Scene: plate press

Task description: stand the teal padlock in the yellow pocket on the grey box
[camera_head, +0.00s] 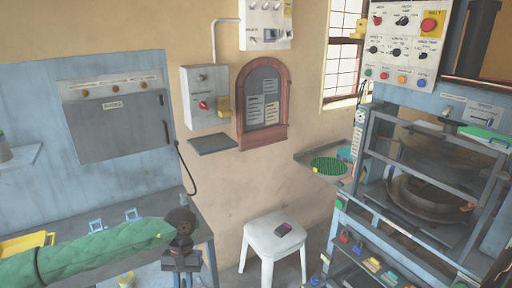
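The grey box (198,82) hangs on the beige wall, with a red knob on its front. A small blue-teal shape (358,248), which looks like a padlock, is at the front of the press at right, beside a red one (344,237). It is too small to be sure. My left gripper (181,277) is at the bottom, below and apart from the grey box, at the end of my green-sleeved arm. Its fingertips are unclear. My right gripper is out of view.
A small shelf (213,144) juts out below the grey box. A white stool (272,241) bears a small dark object. A corner shelf (310,158) holds a green round thing. The grey press frame (420,165) fills the right. A blue-grey bench (200,230) is at left.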

